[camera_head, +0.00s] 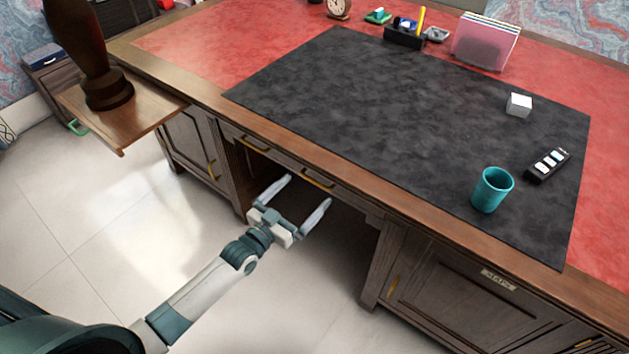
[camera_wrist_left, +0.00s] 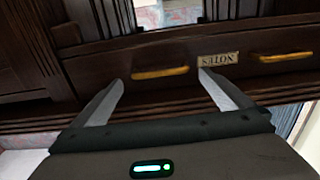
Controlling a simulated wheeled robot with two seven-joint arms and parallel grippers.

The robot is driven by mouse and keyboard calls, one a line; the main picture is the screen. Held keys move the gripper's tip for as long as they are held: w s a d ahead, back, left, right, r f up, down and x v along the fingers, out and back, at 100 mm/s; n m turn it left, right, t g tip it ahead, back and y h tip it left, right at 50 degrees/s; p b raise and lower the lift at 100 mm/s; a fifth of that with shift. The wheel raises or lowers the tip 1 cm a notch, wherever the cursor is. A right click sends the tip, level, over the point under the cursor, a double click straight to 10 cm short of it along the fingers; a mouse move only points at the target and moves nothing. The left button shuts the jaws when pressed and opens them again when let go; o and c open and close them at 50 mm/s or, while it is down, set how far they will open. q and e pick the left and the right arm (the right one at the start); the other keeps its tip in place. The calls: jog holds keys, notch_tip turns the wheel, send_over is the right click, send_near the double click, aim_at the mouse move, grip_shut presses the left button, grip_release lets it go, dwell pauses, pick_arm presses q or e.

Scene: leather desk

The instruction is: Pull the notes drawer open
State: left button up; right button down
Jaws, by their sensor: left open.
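The notes drawer front (camera_head: 284,163) is a dark wood panel under the desk's front edge. Its NOTES label (camera_wrist_left: 218,59) reads upside down in the left wrist view, between two brass handles. One brass handle (camera_wrist_left: 160,72) appears between my left gripper's fingertips (camera_wrist_left: 162,77); the other brass handle (camera_wrist_left: 286,57) is farther right. In the head view, the handles show at the right (camera_head: 318,179) and left (camera_head: 250,145). The drawer front looks flush with the desk. My left gripper (camera_head: 308,189) is open and empty, before the right-hand handle; contact is not visible. My right gripper is out of view.
A teal cup (camera_head: 491,190), a black remote-like object (camera_head: 548,164) and a white cube (camera_head: 519,104) are on the black desk mat (camera_head: 380,110). A side board (camera_head: 125,118) bearing a dark turned wooden object (camera_head: 88,60) juts out left. The floor around my left arm is clear.

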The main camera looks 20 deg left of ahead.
aim_at(314, 180)
pick_arm(q)
jog(key=x, duration=0.5)
jog(key=shift+w+d, duration=0.1)
jog(key=shift+w, duration=0.25)
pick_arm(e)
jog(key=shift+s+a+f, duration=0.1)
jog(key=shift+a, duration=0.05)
